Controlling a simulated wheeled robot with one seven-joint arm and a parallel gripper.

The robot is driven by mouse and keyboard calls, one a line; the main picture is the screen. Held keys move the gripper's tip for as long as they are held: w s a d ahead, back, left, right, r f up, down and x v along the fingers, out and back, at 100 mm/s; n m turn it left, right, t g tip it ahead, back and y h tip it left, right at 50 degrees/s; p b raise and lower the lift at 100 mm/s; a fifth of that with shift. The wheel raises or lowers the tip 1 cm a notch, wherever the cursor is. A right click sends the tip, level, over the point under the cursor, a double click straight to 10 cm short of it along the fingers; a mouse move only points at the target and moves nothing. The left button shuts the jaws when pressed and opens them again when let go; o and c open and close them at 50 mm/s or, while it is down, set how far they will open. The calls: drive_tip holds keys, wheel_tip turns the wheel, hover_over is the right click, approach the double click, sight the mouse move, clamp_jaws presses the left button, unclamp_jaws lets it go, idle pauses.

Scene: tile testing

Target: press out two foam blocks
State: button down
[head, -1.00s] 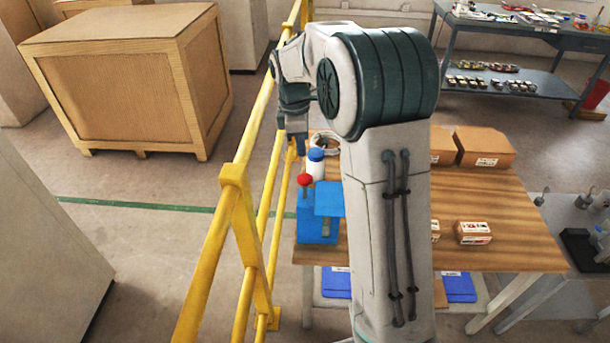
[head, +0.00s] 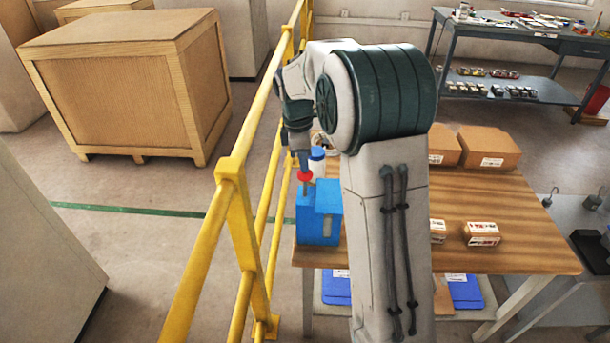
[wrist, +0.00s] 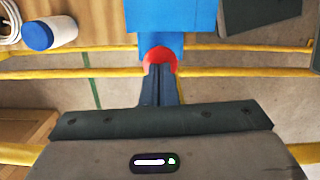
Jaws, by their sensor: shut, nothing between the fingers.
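A blue press (head: 319,228) with a red ball knob (head: 305,176) stands at the left edge of the wooden table. My gripper (head: 303,165) is shut and empty, pointing down right at the knob. In the wrist view the closed fingertips (wrist: 159,70) overlap the red knob (wrist: 160,55), and the blue press (wrist: 170,16) lies beyond. They look to be touching the knob or very close above it. I cannot make out any foam block; the inside of the press is hidden.
A white bottle with a blue cap (wrist: 50,35) stands close behind the press. A yellow railing (head: 233,195) runs along the table's left side. Cardboard boxes (head: 489,147) and small cartons (head: 481,234) sit on the table's right. My arm hides the table's middle.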

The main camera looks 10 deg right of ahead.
wheel_tip(320, 180, down, 6)
drive_tip(key=b, duration=0.3)
drive_tip(key=shift+f+b, duration=0.15)
drive_tip(key=shift+b, duration=0.15)
drive_tip(key=shift+a+r+p, duration=0.2)
drive_tip(key=shift+r+p, duration=0.15)
drive_tip(key=a, duration=0.1)
drive_tip(key=a+p, duration=0.1)
drive_tip(key=shift+w+a+r, duration=0.3)
drive_tip(key=shift+w+r, duration=0.05)
wheel_tip(320, 180, up, 14)
hover_over(302, 178)
drive_tip(key=w+a, duration=0.3)
drive_tip(key=shift+s+a+f+p, duration=0.15)
drive_tip(key=shift+a+p, duration=0.05)
drive_tip(key=shift+p, duration=0.1)
